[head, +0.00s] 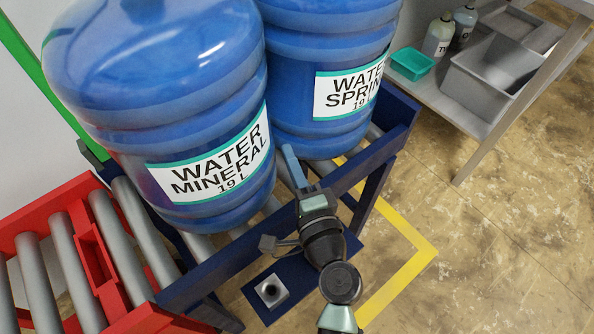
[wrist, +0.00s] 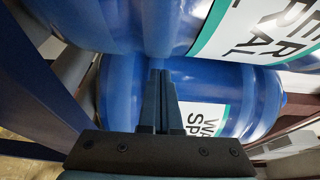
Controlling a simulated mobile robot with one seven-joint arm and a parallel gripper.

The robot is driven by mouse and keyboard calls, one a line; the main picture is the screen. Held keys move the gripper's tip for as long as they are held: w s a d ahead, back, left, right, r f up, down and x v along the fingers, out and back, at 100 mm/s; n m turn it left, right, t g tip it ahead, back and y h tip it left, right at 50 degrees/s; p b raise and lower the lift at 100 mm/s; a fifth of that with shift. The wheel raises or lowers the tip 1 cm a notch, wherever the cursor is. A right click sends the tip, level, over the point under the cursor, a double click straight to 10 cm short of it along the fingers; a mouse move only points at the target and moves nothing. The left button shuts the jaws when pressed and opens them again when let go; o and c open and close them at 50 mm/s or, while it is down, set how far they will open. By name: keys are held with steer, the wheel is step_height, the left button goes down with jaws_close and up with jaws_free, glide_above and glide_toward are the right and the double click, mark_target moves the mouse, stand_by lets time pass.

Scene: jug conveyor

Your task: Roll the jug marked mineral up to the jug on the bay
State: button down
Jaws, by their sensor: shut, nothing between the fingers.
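The jug marked mineral (head: 160,110) is a large blue water jug with a white and teal label, upright on the rollers at the left in the head view. The jug marked spring (head: 325,75) stands upright to its right, at the right end of the blue-framed bay (head: 240,256). In the head view the two jugs look close together; I cannot tell whether they touch. Both also show in the wrist view, mineral (wrist: 110,25) above and spring (wrist: 240,95) below. My gripper (head: 292,165) is shut and empty, its fingertips by the low front side of the gap between the jugs.
A red-framed roller conveyor (head: 81,240) adjoins at the left. A grey shelf (head: 440,95) at the upper right holds bottles, a teal tray (head: 413,66) and a grey bin (head: 490,80). Yellow tape (head: 400,270) marks the floor, which is clear at the right.

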steer(key=x, duration=0.3)
steer(key=shift+w, duration=0.15)
steer(key=shift+a, duration=0.1)
